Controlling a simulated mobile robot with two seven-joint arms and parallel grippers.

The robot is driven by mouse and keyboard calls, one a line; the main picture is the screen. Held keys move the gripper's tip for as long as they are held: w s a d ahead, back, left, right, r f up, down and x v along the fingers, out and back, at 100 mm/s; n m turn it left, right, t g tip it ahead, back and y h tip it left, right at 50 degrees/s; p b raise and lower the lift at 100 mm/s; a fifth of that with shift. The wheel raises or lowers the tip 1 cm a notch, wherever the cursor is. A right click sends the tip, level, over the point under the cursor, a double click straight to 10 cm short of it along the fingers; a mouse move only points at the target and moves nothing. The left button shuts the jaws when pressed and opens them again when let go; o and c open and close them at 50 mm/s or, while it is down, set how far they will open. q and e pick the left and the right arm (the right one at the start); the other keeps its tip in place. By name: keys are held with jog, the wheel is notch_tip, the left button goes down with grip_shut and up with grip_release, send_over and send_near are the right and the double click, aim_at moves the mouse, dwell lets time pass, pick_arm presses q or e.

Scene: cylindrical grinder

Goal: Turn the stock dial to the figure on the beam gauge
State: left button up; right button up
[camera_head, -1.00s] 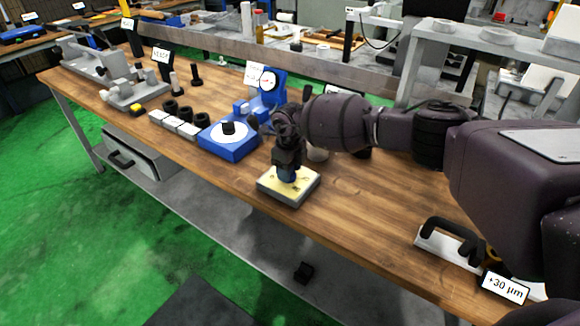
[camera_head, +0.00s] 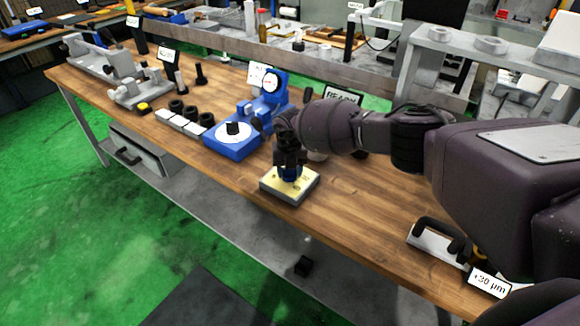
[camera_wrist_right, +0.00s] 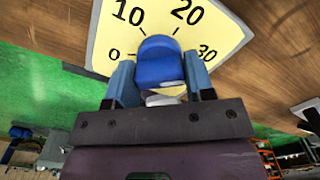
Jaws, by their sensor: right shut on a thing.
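The stock dial is a pale yellow plate (camera_head: 275,184) near the front edge of the wooden bench, marked 0, 10, 20 and 30. Its blue knob (camera_wrist_right: 158,58) stands at the middle of the scale in the right wrist view. My right gripper (camera_wrist_right: 160,78) is shut on the knob, with one finger on each side. In the head view the right gripper (camera_head: 290,165) comes down on the dial from above. I cannot tell exactly which mark the knob points at. A card reading +30 µm (camera_head: 489,281) is at the lower right. My left gripper is out of view.
A blue stand with a round dial gauge (camera_head: 268,85) is behind and left of the stock dial. A white-topped blue base (camera_head: 231,133), several dark rings (camera_head: 190,112) and a grey fixture (camera_head: 135,92) are farther left. A black-handled tool (camera_head: 440,240) lies at the right.

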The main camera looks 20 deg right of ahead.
jog(key=shift+m, duration=0.7)
jog(key=shift+p, duration=0.3)
jog(key=shift+m, duration=0.3)
jog(key=o, duration=0.8)
jog(key=shift+c, duration=0.2)
jog(key=shift+o, duration=0.7)
jog(key=shift+r, duration=0.1)
notch_tip(320, 180, up, 9)
jog(key=shift+r+p, duration=0.2)
jog(key=shift+p, duration=0.25)
jog(key=shift+r, duration=0.65)
